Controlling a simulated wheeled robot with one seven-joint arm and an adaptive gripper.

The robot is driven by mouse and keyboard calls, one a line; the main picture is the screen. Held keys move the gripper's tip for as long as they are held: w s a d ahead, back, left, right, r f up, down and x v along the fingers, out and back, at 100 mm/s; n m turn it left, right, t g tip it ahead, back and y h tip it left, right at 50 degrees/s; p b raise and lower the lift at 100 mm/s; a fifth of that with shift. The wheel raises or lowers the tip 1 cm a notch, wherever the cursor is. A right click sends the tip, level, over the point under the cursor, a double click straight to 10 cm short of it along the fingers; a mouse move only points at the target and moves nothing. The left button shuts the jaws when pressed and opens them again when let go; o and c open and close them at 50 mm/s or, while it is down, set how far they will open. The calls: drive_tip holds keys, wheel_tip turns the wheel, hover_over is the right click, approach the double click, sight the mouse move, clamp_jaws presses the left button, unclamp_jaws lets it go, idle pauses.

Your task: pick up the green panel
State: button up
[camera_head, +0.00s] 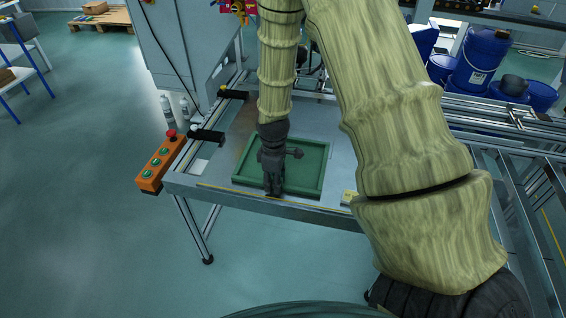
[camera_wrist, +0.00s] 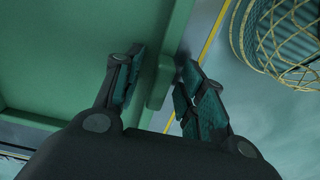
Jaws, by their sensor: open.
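The green panel (camera_head: 308,168) lies flat on the metal table, with a raised rim around it. My gripper (camera_head: 274,188) is over the panel's near edge, left of its middle, and points down. In the wrist view the panel (camera_wrist: 60,50) fills the left side. My gripper (camera_wrist: 160,88) is open there, with one finger over the panel and the other beyond its outer edge. A short green block on the panel's edge shows between the fingers. I cannot tell whether either finger touches it. My gripper and arm hide part of the panel in the head view.
An orange button box (camera_head: 160,162) with a red knob sits at the table's left edge. Black clamps (camera_head: 207,136) stand left of the panel. A small yellow block (camera_head: 348,197) lies right of it. Blue drums (camera_head: 480,60) stand at the back right. The floor at left is open.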

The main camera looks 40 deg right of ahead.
clamp_jaws()
drive_tip(key=shift+r, duration=0.15)
